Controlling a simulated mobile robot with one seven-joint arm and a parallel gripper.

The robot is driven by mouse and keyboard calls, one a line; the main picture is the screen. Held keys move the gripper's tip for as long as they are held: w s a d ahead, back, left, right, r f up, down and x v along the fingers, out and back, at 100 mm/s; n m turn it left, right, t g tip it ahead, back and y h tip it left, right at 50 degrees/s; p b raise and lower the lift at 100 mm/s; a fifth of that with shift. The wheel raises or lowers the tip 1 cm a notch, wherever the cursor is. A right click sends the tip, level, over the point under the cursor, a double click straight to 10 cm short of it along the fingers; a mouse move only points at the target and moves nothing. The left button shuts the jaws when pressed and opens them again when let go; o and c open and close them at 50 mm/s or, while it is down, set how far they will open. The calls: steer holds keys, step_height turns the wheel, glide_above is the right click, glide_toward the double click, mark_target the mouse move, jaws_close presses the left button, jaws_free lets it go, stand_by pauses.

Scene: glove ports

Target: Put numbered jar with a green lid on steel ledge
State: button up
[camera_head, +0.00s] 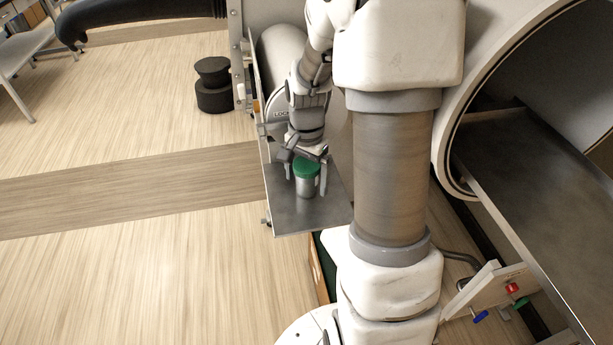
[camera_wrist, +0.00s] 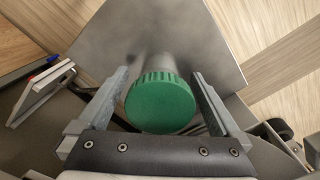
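The jar with a green lid (camera_head: 306,185) stands upright on the steel ledge (camera_head: 295,218) in the head view. Its lid also shows in the wrist view (camera_wrist: 160,102); no number can be read on it. My gripper (camera_head: 306,180) is around the jar from above, one finger on each side. In the wrist view (camera_wrist: 162,82) the fingers stand apart, with a gap visible between each finger and the lid. The ledge's bare plate fills the top middle of the wrist view (camera_wrist: 195,40).
A large round port with a steel tray (camera_head: 540,190) is at the right. A black stacked round object (camera_head: 213,85) stands on the floor at the back. Open floor lies left of the ledge.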

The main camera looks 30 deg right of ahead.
step_height(320, 180, up, 12)
steer(key=shift+r+p, duration=0.15)
steer(key=shift+p, duration=0.65)
steer(key=s+a+r+n+t, duration=0.2)
steer(key=s+a+r+n, duration=0.2)
steer(key=s+a+n, duration=0.2)
steer(key=s+a+r+n+t, duration=0.3)
steer(key=s+a+r+n, duration=0.2)
steer(key=s, duration=0.4)
steer(key=shift+a+n+t, duration=0.3)
steer(key=shift+a+n, duration=0.05)
steer(key=shift+n, duration=0.25)
